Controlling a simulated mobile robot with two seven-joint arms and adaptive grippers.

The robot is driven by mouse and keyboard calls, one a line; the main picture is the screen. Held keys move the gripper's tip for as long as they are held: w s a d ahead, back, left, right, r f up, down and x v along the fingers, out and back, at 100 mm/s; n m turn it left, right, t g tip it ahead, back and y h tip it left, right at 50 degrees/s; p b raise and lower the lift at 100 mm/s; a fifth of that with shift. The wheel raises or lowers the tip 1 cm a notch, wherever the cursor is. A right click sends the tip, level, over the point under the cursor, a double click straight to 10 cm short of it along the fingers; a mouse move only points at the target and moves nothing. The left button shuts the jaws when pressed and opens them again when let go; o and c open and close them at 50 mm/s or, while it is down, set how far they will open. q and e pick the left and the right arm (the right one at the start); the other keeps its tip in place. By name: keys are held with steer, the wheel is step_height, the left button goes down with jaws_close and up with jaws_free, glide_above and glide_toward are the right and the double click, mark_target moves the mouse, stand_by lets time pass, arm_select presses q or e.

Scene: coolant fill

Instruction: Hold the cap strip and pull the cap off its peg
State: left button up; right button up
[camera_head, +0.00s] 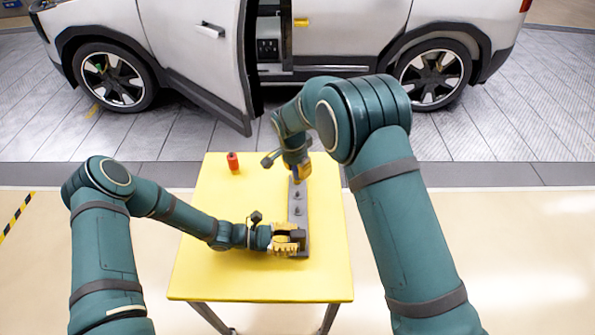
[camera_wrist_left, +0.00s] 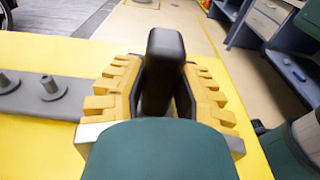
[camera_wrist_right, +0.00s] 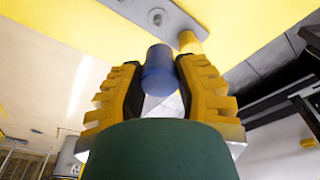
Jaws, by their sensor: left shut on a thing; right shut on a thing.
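The grey cap strip (camera_head: 299,218) lies lengthwise on the yellow table, with bare pegs along it. My left gripper (camera_head: 291,240) is shut on the upright dark block (camera_wrist_left: 164,70) at the strip's near end. My right gripper (camera_head: 299,175) is at the strip's far end, shut on a blue cap (camera_wrist_right: 158,72). In the right wrist view, a short yellow cylinder (camera_wrist_right: 190,43) shows at the strip's end, just beyond the blue cap. I cannot tell whether the blue cap still touches a peg.
A red cylinder (camera_head: 233,162) stands on the yellow table (camera_head: 215,275), left of the strip. The table's left side is otherwise clear. A silver car (camera_head: 345,35) with an open door stands beyond the table.

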steer(key=shift+r, duration=0.3)
arm_select(q)
steer(key=o, duration=1)
steer(key=a, duration=0.8)
steer(key=a+r, duration=0.1)
steer(key=a, duration=0.3)
steer(key=shift+r, duration=0.1)
steer(key=shift+s, duration=0.1)
